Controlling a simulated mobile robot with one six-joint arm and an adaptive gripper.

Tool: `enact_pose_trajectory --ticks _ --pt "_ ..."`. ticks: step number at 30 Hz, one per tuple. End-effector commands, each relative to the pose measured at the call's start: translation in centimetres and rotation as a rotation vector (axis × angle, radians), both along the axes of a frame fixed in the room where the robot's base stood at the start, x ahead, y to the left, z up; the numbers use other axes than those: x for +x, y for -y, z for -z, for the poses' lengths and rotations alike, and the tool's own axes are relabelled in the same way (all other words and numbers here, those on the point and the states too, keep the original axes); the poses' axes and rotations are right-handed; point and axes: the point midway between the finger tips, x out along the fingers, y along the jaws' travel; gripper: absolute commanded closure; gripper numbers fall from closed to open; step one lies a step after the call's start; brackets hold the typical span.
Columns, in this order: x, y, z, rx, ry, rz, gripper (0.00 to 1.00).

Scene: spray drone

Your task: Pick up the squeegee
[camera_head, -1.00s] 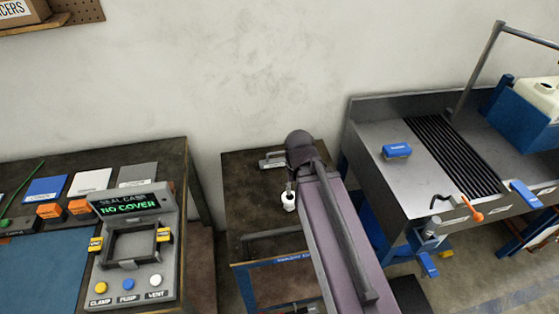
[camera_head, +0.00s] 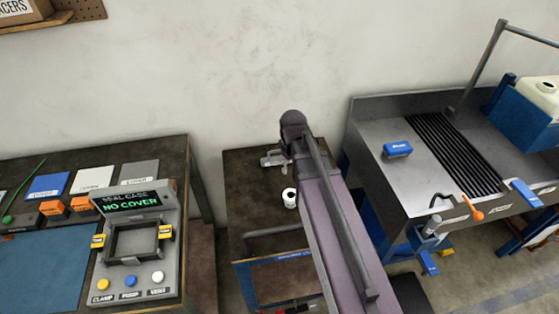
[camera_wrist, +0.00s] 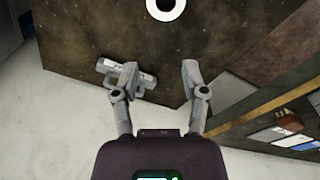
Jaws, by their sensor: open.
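A small light grey tool with a bar and a pale label, which I take to be the squeegee (camera_wrist: 146,78), lies on the dark table near its wall-side edge. Its label is too small to read. In the head view the grey tool (camera_head: 272,160) shows just left of my arm's end. My gripper (camera_wrist: 148,68) is open and empty, with its fingers spread above the table. The left finger overlaps the tool in the wrist view and hides part of it. The right finger is clear of it. I cannot tell the height gap.
A white cup-like container (camera_head: 290,199) stands on the same dark table (camera_head: 245,185), nearer than the tool. A console (camera_head: 165,270) reading "NO COVER" is at left. A metal sink bench (camera_head: 400,185) with a blue block (camera_head: 397,149) is at right. The wall is close behind.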

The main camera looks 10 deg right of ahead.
Motion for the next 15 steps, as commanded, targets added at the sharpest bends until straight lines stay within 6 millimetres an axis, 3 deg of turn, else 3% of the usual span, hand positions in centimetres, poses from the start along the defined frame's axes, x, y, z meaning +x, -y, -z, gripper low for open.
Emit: enact_pose_trajectory --ticks 1,15 --pt "1.9 0.0 -0.2 -0.005 0.009 -0.068 0.43" --pt "12.9 -0.4 -1.0 -0.082 0.088 -0.735 0.43"
